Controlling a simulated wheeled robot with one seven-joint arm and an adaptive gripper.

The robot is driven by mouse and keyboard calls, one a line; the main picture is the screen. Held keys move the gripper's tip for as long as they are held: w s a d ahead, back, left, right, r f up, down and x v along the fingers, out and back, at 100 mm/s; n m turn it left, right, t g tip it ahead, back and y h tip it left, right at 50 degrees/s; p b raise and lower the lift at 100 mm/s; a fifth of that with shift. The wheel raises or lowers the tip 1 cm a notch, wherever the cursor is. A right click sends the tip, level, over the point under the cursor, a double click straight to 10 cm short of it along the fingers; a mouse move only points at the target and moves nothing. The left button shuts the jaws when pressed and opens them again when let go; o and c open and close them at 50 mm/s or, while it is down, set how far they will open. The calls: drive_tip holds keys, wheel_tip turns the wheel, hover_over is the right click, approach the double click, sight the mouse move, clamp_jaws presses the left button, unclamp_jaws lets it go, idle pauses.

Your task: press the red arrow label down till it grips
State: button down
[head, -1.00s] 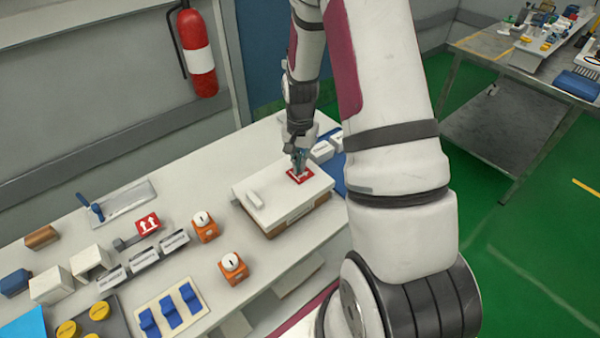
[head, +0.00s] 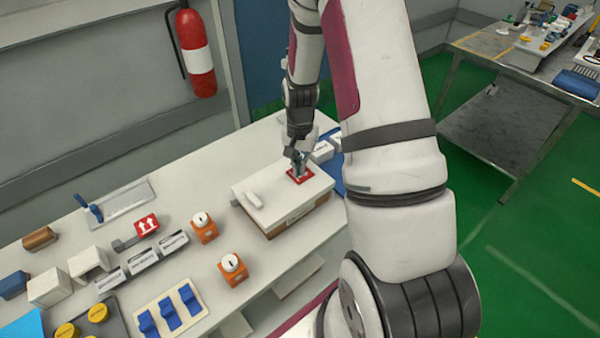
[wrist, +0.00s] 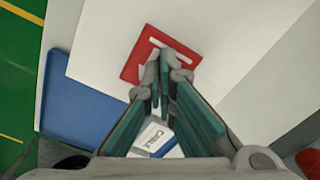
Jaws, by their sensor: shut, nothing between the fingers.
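The red label (head: 296,178) with white marks lies flat on the white top of a box (head: 290,198). In the wrist view the red label (wrist: 136,66) shows beyond my fingertips, which cover part of it. My gripper (head: 299,168) is shut and empty, pointing down at the label. In the wrist view my gripper (wrist: 164,58) has its tips together over the label's near edge. I cannot tell whether the tips touch it. Another red label with white arrows (head: 147,224) stands on a holder further left on the counter.
A small white block (head: 254,200) lies on the box top near its left edge. Orange units with white knobs (head: 204,228), white labelled blocks (head: 142,260) and blue switches (head: 170,308) stand to the left. A blue tray (wrist: 80,105) lies beside the box.

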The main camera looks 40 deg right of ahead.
drive_tip(key=shift+r, duration=0.1)
drive_tip(key=shift+r+p, duration=1.2)
drive_tip(key=shift+r, duration=2.2)
drive_tip(key=shift+r, duration=0.2)
wheel_tip(320, 180, up, 11)
drive_tip(key=s+a+r+n+t, duration=0.3)
drive_tip(key=s+a+r+n, duration=0.3)
drive_tip(key=a+r, duration=0.6)
drive_tip(key=s+a+r+n+t, duration=0.1)
drive_tip(key=s+a+r+n, duration=0.1)
drive_tip(key=s, duration=0.5)
drive_tip(key=s+a+r+n+t, duration=0.1)
drive_tip(key=s+a+r+n, duration=0.2)
drive_tip(key=s, duration=0.5)
drive_tip(key=shift+a+r+n+t, duration=0.3)
drive_tip(key=shift+a+r, duration=0.25)
